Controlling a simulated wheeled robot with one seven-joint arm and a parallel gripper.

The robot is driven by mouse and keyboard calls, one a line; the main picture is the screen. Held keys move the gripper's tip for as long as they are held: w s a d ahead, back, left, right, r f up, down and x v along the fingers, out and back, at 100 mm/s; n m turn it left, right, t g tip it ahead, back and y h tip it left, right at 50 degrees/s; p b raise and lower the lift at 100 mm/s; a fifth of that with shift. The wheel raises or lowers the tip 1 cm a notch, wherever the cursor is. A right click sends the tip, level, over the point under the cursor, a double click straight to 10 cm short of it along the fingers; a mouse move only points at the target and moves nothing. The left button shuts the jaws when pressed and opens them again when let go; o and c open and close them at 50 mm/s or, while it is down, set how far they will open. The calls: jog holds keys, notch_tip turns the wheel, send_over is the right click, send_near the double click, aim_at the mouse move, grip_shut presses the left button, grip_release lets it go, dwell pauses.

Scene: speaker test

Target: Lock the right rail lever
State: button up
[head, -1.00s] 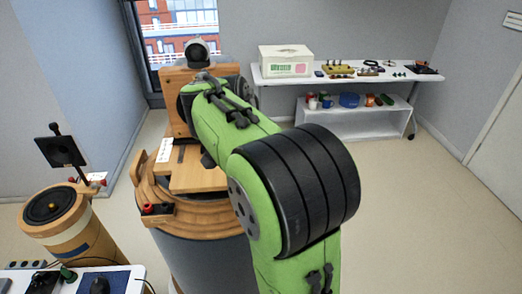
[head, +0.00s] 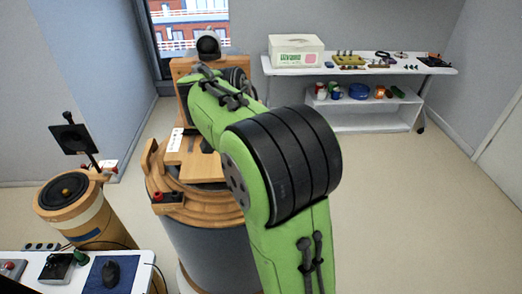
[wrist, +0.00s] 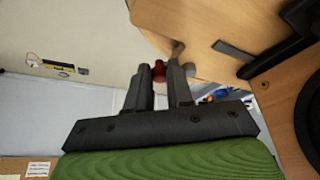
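The round wooden test stand (head: 185,212) on a grey drum is left of centre in the head view, partly hidden by my green arm. A red knob (head: 158,196) sits at its front left edge. My gripper is hidden in the head view. In the wrist view my gripper (wrist: 160,82) has its two dark fingers apart, with a clear gap between them. A red knob (wrist: 159,70) shows beyond the gap, near the wooden edge (wrist: 215,35). A small grey-brown lever-like piece (wrist: 178,50) is by the right fingertip. I cannot tell contact, or whether this is the right rail lever.
A separate speaker on a wooden drum (head: 68,192) stands at left. A white table (head: 135,262) with a mouse is at front left. A white shelf (head: 440,70) with a box and small parts stands at back right. Floor at right is clear.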

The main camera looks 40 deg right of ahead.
jog(key=o, duration=0.4)
jog(key=shift+c, duration=0.2)
jog(key=shift+r, duration=0.1)
jog(key=p+v, duration=1)
jog(key=v, duration=0.5)
jog(key=shift+r, duration=0.35)
jog(key=shift+f, duration=0.1)
jog(key=shift+s, duration=0.1)
